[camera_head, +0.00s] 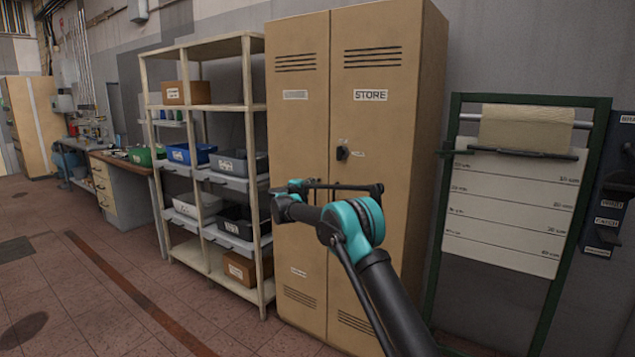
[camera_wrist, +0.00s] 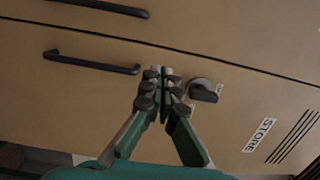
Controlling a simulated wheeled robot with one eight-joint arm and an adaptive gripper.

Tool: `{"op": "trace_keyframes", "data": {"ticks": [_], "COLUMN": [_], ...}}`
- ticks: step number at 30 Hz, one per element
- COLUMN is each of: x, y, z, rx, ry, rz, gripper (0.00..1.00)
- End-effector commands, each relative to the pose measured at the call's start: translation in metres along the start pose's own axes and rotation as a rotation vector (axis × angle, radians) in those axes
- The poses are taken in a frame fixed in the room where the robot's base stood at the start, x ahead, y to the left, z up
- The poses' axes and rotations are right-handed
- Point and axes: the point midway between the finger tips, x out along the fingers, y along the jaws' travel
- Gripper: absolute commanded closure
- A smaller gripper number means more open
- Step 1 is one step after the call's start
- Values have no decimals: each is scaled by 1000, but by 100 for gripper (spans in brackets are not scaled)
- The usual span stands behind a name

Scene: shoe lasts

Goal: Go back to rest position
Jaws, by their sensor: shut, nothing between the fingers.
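My gripper (camera_wrist: 165,72) shows in the wrist view with its two dark fingertips together and nothing between them. Its green finger links run down to the bottom edge. In front of it is the tan two-door cabinet (camera_head: 298,120), labelled STORE; it fills the wrist view (camera_wrist: 230,45) as well. Both cabinet doors look shut. A dark knob (camera_wrist: 204,90) sits just right of the fingertips in the wrist view, and a long black handle (camera_wrist: 90,62) lies to their left. I cannot tell whether the fingertips touch the door. In the head view my arm crosses in front of the cabinet's lower half.
A cream shelf rack (camera_head: 248,100) with bins and boxes stands left of the cabinet. A green-framed paper roll stand (camera_head: 520,185) is at its right. A workbench (camera_head: 125,190) is farther left. The tiled floor (camera_head: 70,285) at front left is clear.

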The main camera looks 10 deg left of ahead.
Motion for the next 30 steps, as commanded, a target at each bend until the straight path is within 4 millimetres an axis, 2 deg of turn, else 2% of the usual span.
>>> {"op": "trace_keyframes", "data": {"ticks": [5,8,11,15,19,22,25,30], "x": [-7,-3,1,-6,-23,-43,-67,-118], "y": [-6,-25,-53,-86,-102,-103,-95,-62], "z": [-3,-13,-29,-56,-84,-110,-138,-194], "rx": [-8,-38,-98,-218,-348,-458,-573,-776], "ry": [-13,-58,-139,-276,-400,-493,-583,-729], "rz": [-11,-48,-106,-184,-232,-250,-250,-210], "gripper": [100,100,100,100,100,100,100,100]}}
